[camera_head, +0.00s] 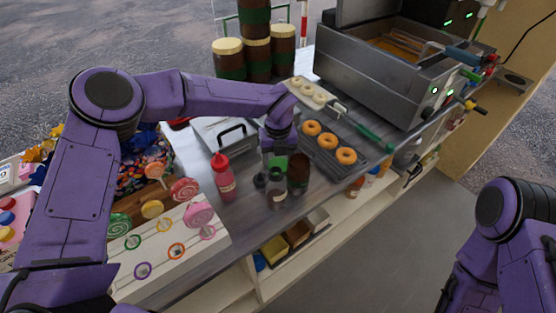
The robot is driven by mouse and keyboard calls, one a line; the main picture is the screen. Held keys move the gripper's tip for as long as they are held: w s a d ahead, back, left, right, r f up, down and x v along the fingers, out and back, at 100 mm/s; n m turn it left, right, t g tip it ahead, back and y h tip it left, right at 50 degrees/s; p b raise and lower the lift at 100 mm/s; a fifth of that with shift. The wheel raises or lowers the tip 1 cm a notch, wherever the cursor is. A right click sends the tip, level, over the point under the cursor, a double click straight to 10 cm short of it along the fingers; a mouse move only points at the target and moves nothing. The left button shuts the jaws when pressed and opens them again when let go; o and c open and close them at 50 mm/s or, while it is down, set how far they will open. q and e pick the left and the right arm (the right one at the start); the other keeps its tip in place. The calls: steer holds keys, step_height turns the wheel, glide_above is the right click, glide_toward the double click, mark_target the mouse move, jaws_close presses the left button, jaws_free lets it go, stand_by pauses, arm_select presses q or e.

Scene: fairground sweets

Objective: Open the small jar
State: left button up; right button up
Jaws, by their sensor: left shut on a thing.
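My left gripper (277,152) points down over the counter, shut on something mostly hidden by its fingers. A green patch shows at the fingers; I cannot tell whether it belongs to the held thing or to a jar. Just below and right stands a small dark brown jar (298,174), upright, its top partly hidden by the gripper. A small see-through jar (276,190) stands just below the gripper, nearer me. A small black round piece (259,181) is beside it on the left. My right arm shows at the lower right, but its gripper is out of view.
A red squeeze bottle (222,177) stands left of the jars. A tray of doughnuts (324,152) lies to the right, before a metal fryer (375,85). Large brown jars (257,60) are stacked behind. Lollipops (185,190) stand at the left. The counter's front edge is close.

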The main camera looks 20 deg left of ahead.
arm_select(q)
steer(key=shift+s+f, duration=0.1)
steer(key=shift+f, duration=0.45)
steer(key=shift+s, duration=0.3)
steer(key=shift+w+f, duration=0.1)
steer(key=shift+f, duration=0.05)
steer(key=o, duration=0.9)
